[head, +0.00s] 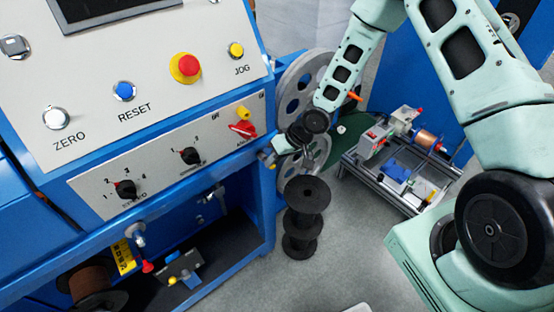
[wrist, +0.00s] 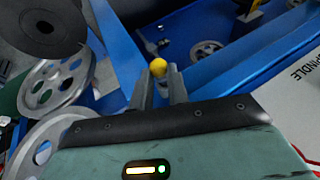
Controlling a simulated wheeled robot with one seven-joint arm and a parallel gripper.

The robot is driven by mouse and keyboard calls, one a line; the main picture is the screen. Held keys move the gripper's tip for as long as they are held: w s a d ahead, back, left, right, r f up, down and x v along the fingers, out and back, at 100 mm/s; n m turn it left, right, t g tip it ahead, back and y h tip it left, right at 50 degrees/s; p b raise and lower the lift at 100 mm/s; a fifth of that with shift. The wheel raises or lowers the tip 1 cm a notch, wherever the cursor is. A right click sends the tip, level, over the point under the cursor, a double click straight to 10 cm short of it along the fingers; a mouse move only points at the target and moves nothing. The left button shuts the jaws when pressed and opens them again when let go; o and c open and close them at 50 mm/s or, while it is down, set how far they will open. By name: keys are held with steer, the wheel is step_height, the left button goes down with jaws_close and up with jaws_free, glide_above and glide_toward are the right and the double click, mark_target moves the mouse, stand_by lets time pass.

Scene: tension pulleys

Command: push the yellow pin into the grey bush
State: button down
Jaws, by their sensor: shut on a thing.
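The yellow pin (wrist: 157,67) shows as a round yellow head between the fingertips of my gripper (wrist: 158,80) in the wrist view. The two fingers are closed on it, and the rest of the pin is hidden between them. In the head view my gripper (head: 271,158) is beside the right edge of the blue machine, just left of the grey pulleys; the pin is too small there to make out. I cannot pick out the grey bush for certain in either view.
Grey spoked pulleys (head: 303,85) stand behind my gripper. Stacked black spools (head: 305,195) stand below it. The control panel (head: 165,155) with knobs and a red switch is on the left. A metal-framed bench (head: 385,180) stands to the right. Grey floor (head: 345,250) lies open in front.

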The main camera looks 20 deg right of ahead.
steer(key=shift+w+a, duration=0.1)
steer(key=shift+w, duration=0.3)
steer(key=shift+w+a+r+p, duration=0.1)
steer(key=shift+w+a+p, duration=0.05)
steer(key=shift+w+p, duration=0.35)
stand_by(0.7)
steer(key=c, duration=1)
jaws_free()
steer(key=shift+c, duration=0.2)
steer(key=shift+s, duration=0.1)
steer(key=w+d+r+p, duration=0.1)
steer(key=d+r+p, duration=0.2)
steer(key=r+p, duration=0.5)
steer(key=shift+d+r+p, duration=0.15)
steer(key=shift+p, duration=0.5)
